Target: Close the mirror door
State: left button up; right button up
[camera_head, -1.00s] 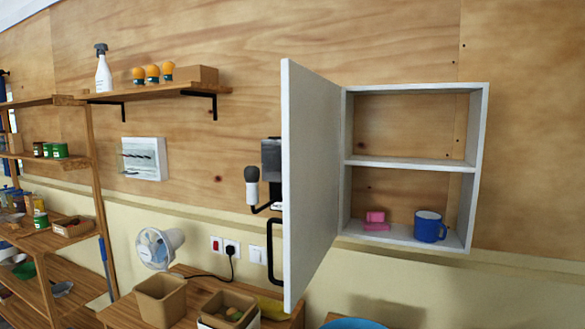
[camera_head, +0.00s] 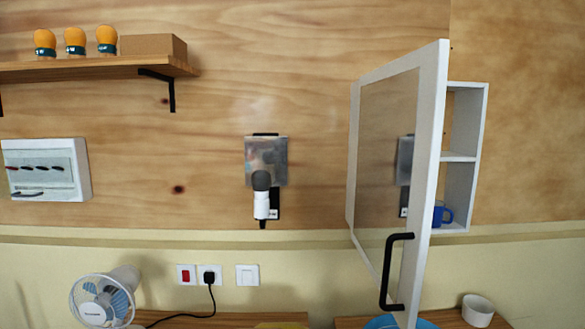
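The mirror door (camera_head: 386,130) stands open in the right half of the head view, swung out toward me from its hinge on the left side of the cabinet. Its mirrored face and white frame now show, with a black handle (camera_head: 394,272) low near its free edge. The white cabinet (camera_head: 461,157) is partly hidden behind the door. Part of a blue mug (camera_head: 441,214) shows on its lower shelf. Neither of my grippers is in view.
A wall-mounted holder with a white and black device (camera_head: 262,196) is left of the door. A shelf (camera_head: 100,68) with orange-topped bottles is at upper left. A fan (camera_head: 103,298), a white bowl (camera_head: 477,310) and wooden surfaces lie below. The wall between is mostly bare.

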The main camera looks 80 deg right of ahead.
aim_at(401, 102)
jog(key=z, duration=3.1)
jog(key=i, duration=0.5)
jog(key=z, duration=1.25)
jog(key=k, duration=1.6)
jog(key=u, duration=1.55)
